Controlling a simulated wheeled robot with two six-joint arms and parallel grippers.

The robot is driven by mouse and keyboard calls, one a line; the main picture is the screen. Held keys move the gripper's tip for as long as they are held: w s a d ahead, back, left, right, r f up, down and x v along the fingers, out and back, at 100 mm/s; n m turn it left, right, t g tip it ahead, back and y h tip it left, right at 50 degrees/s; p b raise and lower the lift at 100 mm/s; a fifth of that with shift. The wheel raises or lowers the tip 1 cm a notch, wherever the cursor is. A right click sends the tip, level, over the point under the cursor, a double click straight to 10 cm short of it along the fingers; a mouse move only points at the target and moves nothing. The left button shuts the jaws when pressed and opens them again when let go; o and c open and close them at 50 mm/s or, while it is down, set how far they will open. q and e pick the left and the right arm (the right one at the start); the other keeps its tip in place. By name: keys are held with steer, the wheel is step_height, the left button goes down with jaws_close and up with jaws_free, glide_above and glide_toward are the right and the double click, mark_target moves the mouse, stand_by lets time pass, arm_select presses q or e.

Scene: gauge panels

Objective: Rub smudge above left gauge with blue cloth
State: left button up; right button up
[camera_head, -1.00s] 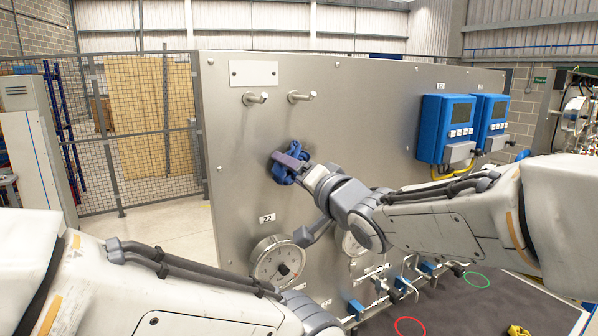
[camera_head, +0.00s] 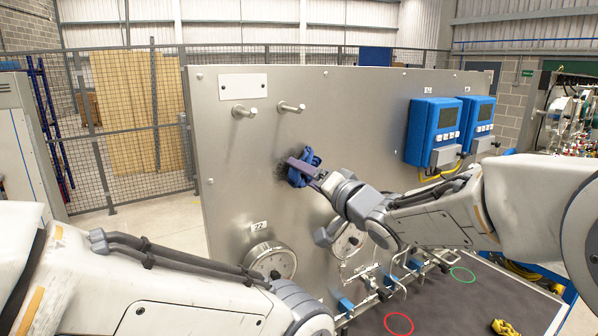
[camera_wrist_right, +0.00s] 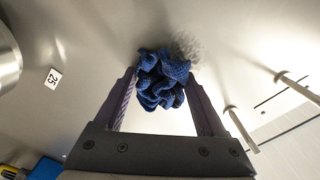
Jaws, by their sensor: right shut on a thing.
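The blue cloth (camera_head: 312,160) is a crumpled bundle at the panel face, below the two pegs. My right gripper (camera_head: 300,167) is shut on it; in the right wrist view the cloth (camera_wrist_right: 162,80) sits bunched between the two fingers. A dark speckled smudge (camera_head: 283,181) shows just left of the cloth, partly hidden by it. In the right wrist view the smudge (camera_wrist_right: 187,45) shows beside the cloth. Whether the cloth presses on the panel cannot be told. The left gauge (camera_head: 270,262) is lower left, its bottom partly hidden by my left arm. My left gripper is outside the picture.
The grey panel (camera_head: 350,110) carries two pegs (camera_head: 244,112) above the cloth and blue boxes (camera_head: 433,130) to the right. A second gauge (camera_head: 350,242) lies partly behind my right arm. Valves with blue handles (camera_head: 345,305) stand low. The dark table has red and green rings.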

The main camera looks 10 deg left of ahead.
mark_target(291, 177)
steer(key=shift+w+d+r+p, duration=0.1)
steer(key=shift+w+d+p, duration=0.55)
steer(key=shift+w+d, duration=0.2)
steer(key=shift+s+a+b, duration=1)
steer(key=shift+s+a, duration=0.45)
steer(key=shift+a, duration=0.15)
steer(key=shift+s+a+b, duration=1.05)
steer(key=shift+s+a, duration=0.25)
steer(key=shift+s, duration=0.1)
steer(key=shift+w+d+r+p, duration=0.1)
steer(key=shift+w+d+p, duration=0.6)
steer(key=shift+p, duration=0.05)
steer(key=w+d+p, duration=0.3)
steer(key=w+d, duration=0.1)
steer(key=shift+w+d+p, duration=0.15)
steer(key=shift+w+p, duration=0.1)
steer(key=shift+p, duration=0.05)
